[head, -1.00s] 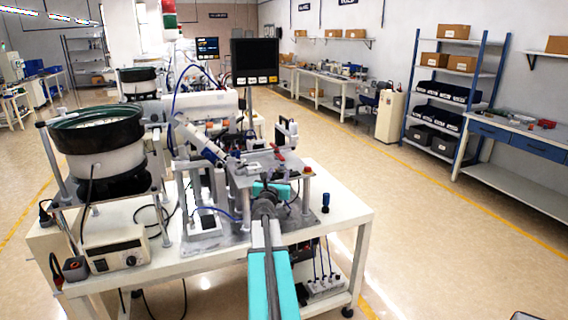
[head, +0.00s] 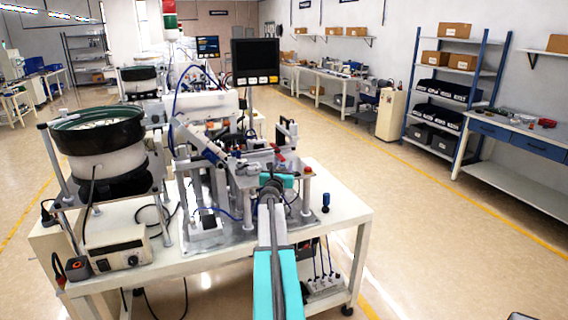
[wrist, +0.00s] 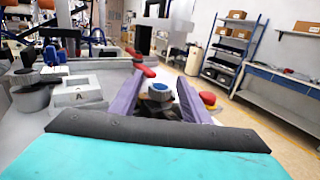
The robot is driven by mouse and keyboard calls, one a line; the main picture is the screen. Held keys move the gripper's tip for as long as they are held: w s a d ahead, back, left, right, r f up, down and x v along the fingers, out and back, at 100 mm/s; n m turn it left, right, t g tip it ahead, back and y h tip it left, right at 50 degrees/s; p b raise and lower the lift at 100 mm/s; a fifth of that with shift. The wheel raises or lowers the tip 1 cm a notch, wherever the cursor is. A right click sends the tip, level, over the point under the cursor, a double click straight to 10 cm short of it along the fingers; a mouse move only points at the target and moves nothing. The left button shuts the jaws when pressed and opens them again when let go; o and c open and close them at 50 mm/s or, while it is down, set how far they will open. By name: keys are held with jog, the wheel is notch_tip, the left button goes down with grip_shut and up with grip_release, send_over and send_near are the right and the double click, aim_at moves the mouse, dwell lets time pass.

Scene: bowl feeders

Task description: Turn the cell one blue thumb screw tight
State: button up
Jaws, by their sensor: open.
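A thumb screw with a blue top (wrist: 156,88) and a pale collar shows in the wrist view, between the two grey-purple fingers of my gripper (wrist: 162,82). The fingers are apart, one on each side of it, and a gap shows around it. I cannot tell how far down along it the fingertips reach. In the head view my gripper (head: 277,181) is over the right part of the cell's raised plate, and my arm hides the screw there.
A red lever (wrist: 140,62) lies just beyond the screw. A red and yellow button (wrist: 207,99) is right of the fingers. A bowl feeder (head: 98,135) stands on the bench's left.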

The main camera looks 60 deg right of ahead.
jog(key=shift+x, duration=1.45)
jog(key=c, duration=1)
jog(key=shift+p, duration=0.35)
jog(key=shift+c, duration=0.2)
